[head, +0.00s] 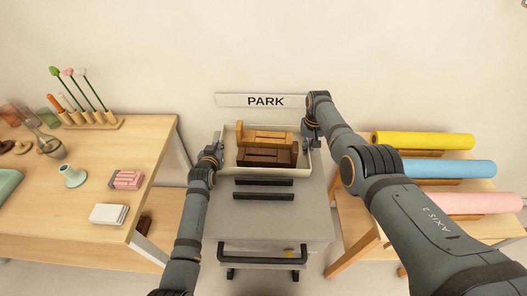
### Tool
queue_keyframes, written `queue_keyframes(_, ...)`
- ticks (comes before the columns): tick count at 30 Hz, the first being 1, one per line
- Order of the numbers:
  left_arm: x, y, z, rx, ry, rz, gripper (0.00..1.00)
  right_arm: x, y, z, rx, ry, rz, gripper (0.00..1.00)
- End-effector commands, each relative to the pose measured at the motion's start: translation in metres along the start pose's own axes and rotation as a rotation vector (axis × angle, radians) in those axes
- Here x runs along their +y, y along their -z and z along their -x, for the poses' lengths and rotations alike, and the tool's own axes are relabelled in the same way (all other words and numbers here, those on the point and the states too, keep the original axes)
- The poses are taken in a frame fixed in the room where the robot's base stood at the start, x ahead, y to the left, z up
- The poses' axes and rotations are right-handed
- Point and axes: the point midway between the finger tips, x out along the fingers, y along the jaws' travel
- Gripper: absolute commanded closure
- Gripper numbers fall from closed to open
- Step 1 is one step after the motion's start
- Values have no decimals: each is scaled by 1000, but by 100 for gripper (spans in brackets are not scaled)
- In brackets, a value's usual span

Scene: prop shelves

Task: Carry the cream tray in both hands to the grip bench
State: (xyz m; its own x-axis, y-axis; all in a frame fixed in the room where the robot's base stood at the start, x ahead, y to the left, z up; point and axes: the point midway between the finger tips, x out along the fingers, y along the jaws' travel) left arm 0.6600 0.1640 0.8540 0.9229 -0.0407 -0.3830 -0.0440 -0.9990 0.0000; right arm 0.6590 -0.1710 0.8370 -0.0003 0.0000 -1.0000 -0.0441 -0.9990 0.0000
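The cream tray (265,172) rests on a grey wheeled cart (315,208) in the middle of the head view, below a white sign reading PARK (265,101). In the tray are two small wooden benches, a light orange-brown one (264,137) behind a dark brown one (262,157). My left gripper (218,147) is at the tray's left edge, and my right gripper (310,132) is at its right edge. Both fingertips are small and partly hidden by my arms, so I cannot tell whether they are closed on the rim.
A wooden table (95,160) on the left holds flowers in a stand (92,120), a green vase (72,175), a pink bundle (126,180) and white cards (108,214). A wooden stand at right bears yellow (425,140), blue (450,168) and pink (480,204) rolls. Two dark bars (264,196) cross the cart's top.

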Motion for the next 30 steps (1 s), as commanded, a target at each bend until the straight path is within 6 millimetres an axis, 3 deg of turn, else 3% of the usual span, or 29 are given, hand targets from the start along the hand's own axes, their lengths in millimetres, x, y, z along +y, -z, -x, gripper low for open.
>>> queue_keyframes(7,0,11,4,4,0,0,100,0,1,10,2,0,0,100)
queue_keyframes(18,0,48,19,4,0,0,100,0,1,51,2,0,0,100)
queue_keyframes(30,0,48,19,4,0,0,100,0,1,51,2,0,0,100)
